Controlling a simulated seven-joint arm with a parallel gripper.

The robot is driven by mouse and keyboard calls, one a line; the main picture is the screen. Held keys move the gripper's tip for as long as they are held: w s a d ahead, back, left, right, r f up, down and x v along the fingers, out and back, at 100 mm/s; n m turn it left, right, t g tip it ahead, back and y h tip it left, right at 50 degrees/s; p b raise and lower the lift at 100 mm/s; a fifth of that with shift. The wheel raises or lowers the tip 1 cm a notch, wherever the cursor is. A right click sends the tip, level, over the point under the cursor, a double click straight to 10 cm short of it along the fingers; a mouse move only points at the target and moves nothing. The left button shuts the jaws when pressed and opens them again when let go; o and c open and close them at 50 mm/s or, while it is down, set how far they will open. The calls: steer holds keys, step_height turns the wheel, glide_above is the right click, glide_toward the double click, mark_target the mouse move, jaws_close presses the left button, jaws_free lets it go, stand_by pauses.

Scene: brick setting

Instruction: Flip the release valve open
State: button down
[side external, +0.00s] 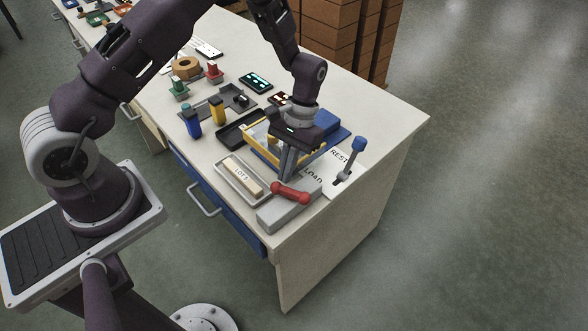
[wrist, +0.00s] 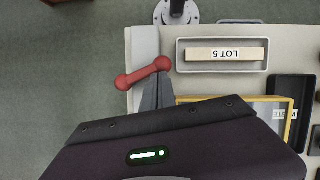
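A red dumbbell-shaped handle (side external: 291,193), apparently the release valve's, lies across a light grey block (side external: 283,212) at the table's near corner. In the wrist view the handle (wrist: 143,73) runs slantwise, with its left end past the block's edge (wrist: 145,42). My gripper (side external: 286,178) points down just behind the handle. Its fingers look closed together with nothing between them. In the wrist view the fingertips (wrist: 160,80) are close beside the handle's right end; I cannot tell whether they touch it.
A tray with a LOT 5 block (side external: 243,176) stands left of the handle. A yellow-edged blue case (side external: 262,147) sits behind my gripper. A blue-knobbed lever (side external: 352,158) stands at right by the LOAD and REST labels. Blue and yellow bottles stand farther left.

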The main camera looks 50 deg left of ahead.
mark_target(275, 186)
steer(key=shift+s+a+n+t+h, duration=0.15)
steer(key=shift+s+n+h, duration=0.15)
steer(key=shift+n, duration=0.65)
steer(key=shift+s+n+t+h, duration=0.2)
steer(key=shift+s+n+h, duration=0.1)
steer(key=shift+n, duration=0.7)
steer(key=shift+s+a+n+t+h, duration=0.15)
steer(key=shift+s+n+h, duration=0.15)
steer(key=shift+n, duration=0.65)
steer(key=shift+s+d+n+t+h, duration=0.1)
steer(key=shift+s+n+t+h, duration=0.2)
steer(key=shift+n, duration=0.65)
steer(key=shift+s+d+n+t+h, duration=0.1)
steer(key=shift+s+n+t+h, duration=0.15)
steer(key=shift+n, duration=0.7)
steer(key=shift+s+n, duration=0.15)
steer(key=shift+n, duration=0.15)
steer(key=shift+s+d, duration=0.15)
steer(key=shift+s, duration=0.1)
steer(key=w+a+r, duration=0.4)
steer(key=a+r, duration=0.2)
steer(key=r, duration=0.3)
steer(key=shift+a+r, duration=0.15)
steer(key=shift+a, duration=0.15)
